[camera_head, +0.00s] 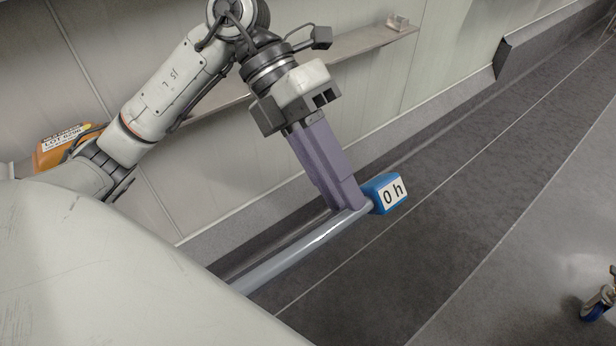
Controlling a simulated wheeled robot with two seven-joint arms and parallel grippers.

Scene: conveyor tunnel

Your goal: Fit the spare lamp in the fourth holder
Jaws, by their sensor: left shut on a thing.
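My left gripper (347,206) comes in from the upper left and points down, with long purple fingers. It is shut on the spare lamp, a long pale grey tube (295,254) with a blue end cap (379,192) labelled "0 h". The fingers grip the tube close to this cap. The lamp slants down to the left, and its other end is hidden behind my pale body in the foreground. It is held over the dark floor strip. My right gripper is not in view, and no lamp holder shows.
A narrow shelf (352,45) runs along the pale wall, with a small metal piece (397,22) at its end. An orange box (64,146) with a label is at the left. A blue-wheeled castor (594,308) stands at the right edge. The floor (480,190) between is clear.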

